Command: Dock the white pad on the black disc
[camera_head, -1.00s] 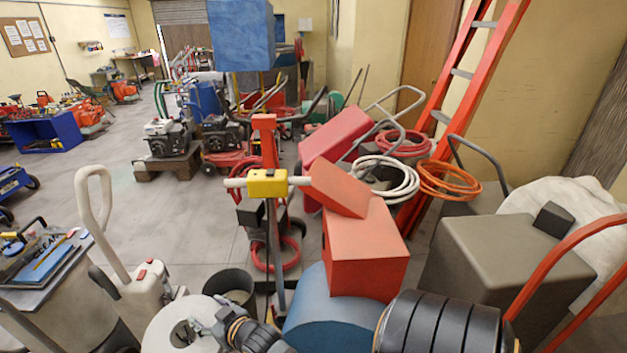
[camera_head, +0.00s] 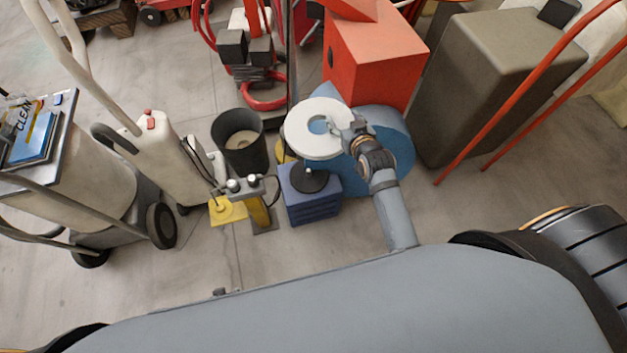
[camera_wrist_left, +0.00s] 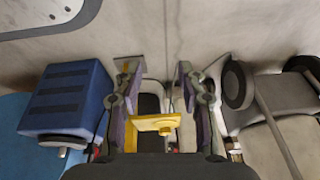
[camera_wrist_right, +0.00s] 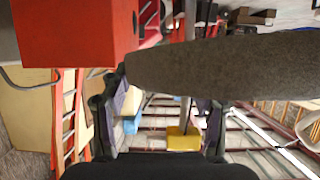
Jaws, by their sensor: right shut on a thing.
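The white pad (camera_head: 303,143), a thick ring with a central hole, is in my right gripper (camera_head: 349,131), which is shut on its right edge. The black disc (camera_head: 311,183) lies on top of a blue box (camera_head: 316,212), below the pad in the head view and partly covered by it. The pad is apart from the disc. In the right wrist view a grey slab (camera_wrist_right: 240,68), seemingly the pad, crosses the fingertips. My left gripper (camera_wrist_left: 160,95) is open and empty in the left wrist view. The black disc also shows there, partly, on the blue box (camera_wrist_left: 65,95).
A yellow stand (camera_head: 228,212) with a grey top stands left of the blue box. A black bucket (camera_head: 240,155) is behind it. A blue drum (camera_head: 395,150) and a red box (camera_head: 372,65) stand close right of the pad. Bare floor lies in front of the blue box.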

